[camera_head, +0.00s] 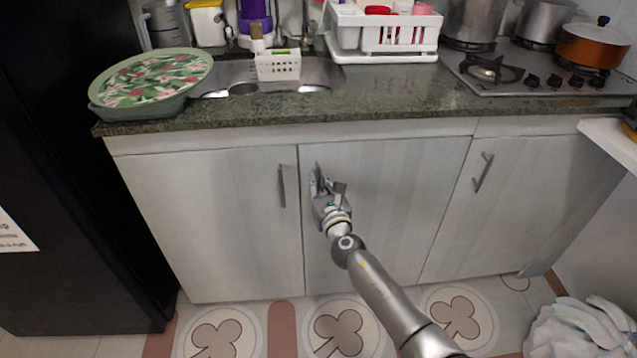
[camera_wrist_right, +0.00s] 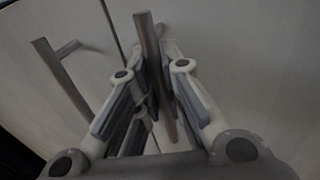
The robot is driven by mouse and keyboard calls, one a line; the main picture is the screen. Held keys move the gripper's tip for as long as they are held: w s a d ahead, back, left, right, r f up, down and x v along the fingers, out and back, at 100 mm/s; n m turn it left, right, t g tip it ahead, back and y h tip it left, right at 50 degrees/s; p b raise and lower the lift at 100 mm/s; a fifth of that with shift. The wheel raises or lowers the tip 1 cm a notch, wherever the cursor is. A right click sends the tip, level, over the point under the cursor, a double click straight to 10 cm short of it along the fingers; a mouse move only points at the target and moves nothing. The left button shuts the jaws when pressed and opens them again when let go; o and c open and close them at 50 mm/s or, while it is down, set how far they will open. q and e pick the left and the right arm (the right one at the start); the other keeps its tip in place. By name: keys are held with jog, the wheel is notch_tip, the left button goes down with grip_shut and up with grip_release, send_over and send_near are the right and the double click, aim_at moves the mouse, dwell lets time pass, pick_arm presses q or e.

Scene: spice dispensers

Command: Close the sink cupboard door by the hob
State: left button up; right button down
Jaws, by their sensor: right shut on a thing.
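The sink cupboard's pale grey door by the hob (camera_head: 405,195) is the middle of the three doors in the head view. It looks flush or nearly flush with its neighbours; a small gap cannot be ruled out. Its upright bar handle (camera_wrist_right: 147,40) runs between my fingers in the wrist view. My right gripper (camera_head: 326,184) is at the door's upper left and is shut on this handle, partly hiding it. My left gripper is not in view.
The sink cupboard's left door (camera_head: 210,220) and the right door (camera_head: 500,200) look shut, with bar handles sticking out. The green worktop (camera_head: 400,95) overhangs above, with the hob (camera_head: 545,85) at right. A black fridge (camera_head: 70,180) stands left; a white bag (camera_head: 580,330) lies at lower right.

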jog(key=c, duration=1.8)
grip_release()
jog(key=shift+w+d+r, duration=0.15)
jog(key=shift+w+r, duration=0.05)
jog(key=shift+c, duration=0.2)
jog(key=o, duration=0.3)
jog(key=shift+w+f, duration=0.1)
jog(key=shift+f, duration=0.1)
jog(key=shift+s+f, duration=0.1)
jog(key=shift+s, duration=0.5)
jog(key=v, duration=1.1)
